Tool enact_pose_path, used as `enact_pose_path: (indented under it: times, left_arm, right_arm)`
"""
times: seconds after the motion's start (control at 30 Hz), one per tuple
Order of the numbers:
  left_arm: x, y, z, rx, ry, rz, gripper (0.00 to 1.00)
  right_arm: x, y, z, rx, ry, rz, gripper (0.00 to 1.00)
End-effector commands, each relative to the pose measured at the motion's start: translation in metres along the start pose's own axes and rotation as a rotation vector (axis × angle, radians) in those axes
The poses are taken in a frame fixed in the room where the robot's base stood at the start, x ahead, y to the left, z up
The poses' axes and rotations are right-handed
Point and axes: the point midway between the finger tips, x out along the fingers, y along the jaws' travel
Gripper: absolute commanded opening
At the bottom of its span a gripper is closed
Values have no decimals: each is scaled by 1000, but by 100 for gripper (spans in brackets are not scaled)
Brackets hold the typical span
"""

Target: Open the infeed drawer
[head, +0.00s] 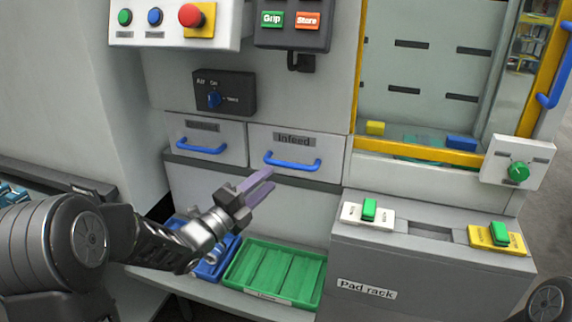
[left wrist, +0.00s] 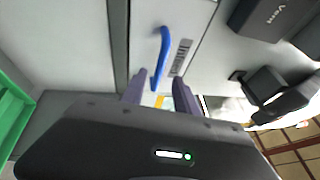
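The infeed drawer (head: 333,160) is the right one of two grey drawers under the control panels. It looks shut, its front level with the drawer beside it. Its blue bar handle (head: 292,163) runs across the front below the "Infeed" label. My left gripper (head: 270,181) is in front of and slightly below the handle, apart from it. In the left wrist view its two purple fingers (left wrist: 160,85) are spread with nothing between them. The blue handle (left wrist: 164,50) shows beyond the fingertips there, with the label beside it. My right gripper is not in view.
A second drawer (head: 223,138) with a blue handle sits at the left. Below are a green tray (head: 316,279) and a blue tray (head: 206,271). The pad rack (head: 430,262) stands at the right, under a yellow-framed window (head: 357,75). The space before the infeed drawer looks free.

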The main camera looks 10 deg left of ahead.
Motion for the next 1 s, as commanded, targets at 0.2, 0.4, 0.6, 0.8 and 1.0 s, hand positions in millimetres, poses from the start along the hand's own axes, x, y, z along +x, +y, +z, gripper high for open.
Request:
enact_pose_path:
  times: [0.2,0.4,0.6,0.8,1.0]
  left_arm:
    - [14,0,-1,0,3,1,36]
    - [44,0,-1,0,3,2,36]
    - [71,0,0,0,1,2,36]
    - [78,0,0,-1,0,0,36]
    - [78,0,0,-1,0,0,34]
  right_arm:
    - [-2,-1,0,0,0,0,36]
    - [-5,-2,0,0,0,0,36]
    - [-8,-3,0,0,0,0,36]
    - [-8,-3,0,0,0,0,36]
    - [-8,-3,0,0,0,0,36]
